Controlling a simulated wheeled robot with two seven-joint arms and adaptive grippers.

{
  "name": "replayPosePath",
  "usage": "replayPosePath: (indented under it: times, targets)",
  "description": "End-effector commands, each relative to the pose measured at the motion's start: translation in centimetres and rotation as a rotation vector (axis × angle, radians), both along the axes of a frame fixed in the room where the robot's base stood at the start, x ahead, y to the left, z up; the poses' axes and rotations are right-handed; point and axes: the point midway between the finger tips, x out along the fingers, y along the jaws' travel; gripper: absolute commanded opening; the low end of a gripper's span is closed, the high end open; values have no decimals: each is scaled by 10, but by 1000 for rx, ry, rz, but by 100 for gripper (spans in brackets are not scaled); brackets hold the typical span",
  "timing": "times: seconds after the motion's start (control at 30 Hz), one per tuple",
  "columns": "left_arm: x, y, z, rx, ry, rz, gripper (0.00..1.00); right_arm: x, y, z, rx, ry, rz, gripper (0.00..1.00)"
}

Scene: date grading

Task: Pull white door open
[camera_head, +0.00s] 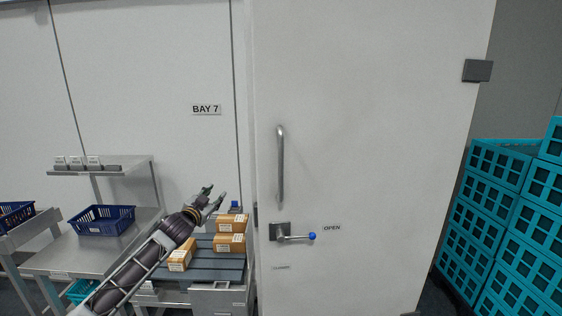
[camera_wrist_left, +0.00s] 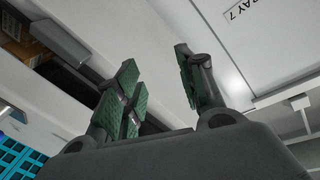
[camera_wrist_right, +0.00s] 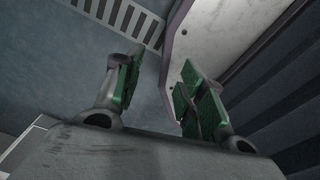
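The white door (camera_head: 370,150) fills the right middle of the head view. It has a vertical metal pull bar (camera_head: 280,168), and below it a lever handle (camera_head: 292,236) with a blue knob at its tip. My left gripper (camera_head: 211,197) is open and empty, left of the door and apart from both handles, in front of the wall. Its spread fingers also show in the left wrist view (camera_wrist_left: 160,75). My right gripper (camera_wrist_right: 162,72) is open and empty in the right wrist view and is out of the head view.
Cardboard boxes (camera_head: 229,243) sit on a grey roller table left of the door. A blue basket (camera_head: 104,220) stands on a steel bench (camera_head: 60,258) at the left. Teal crates (camera_head: 497,170) are stacked right of the door. A BAY 7 sign (camera_head: 206,110) is on the wall.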

Motion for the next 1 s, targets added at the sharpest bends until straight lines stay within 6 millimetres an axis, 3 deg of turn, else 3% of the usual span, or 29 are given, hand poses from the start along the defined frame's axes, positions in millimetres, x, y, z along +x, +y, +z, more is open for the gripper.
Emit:
replayPosePath:
  times: [0.03, 0.2, 0.5, 0.8, 1.0]
  targets:
    - [-7, -13, 22, -7, -21, -23, 39, -1, 2, 2, 2, 1, 0, 40]
    - [-35, -55, 74, -49, -55, -91, 39, -3, 9, 6, 9, 4, -1, 40]
    - [-101, -125, 134, -158, -54, -213, 39, -4, 23, 10, 24, 6, -4, 40]
    - [-167, -175, 152, -351, 53, -289, 39, -5, 22, 11, 23, 8, -3, 40]
    - [-178, -180, 150, -447, 115, -280, 39, -6, 18, 11, 19, 9, -1, 40]
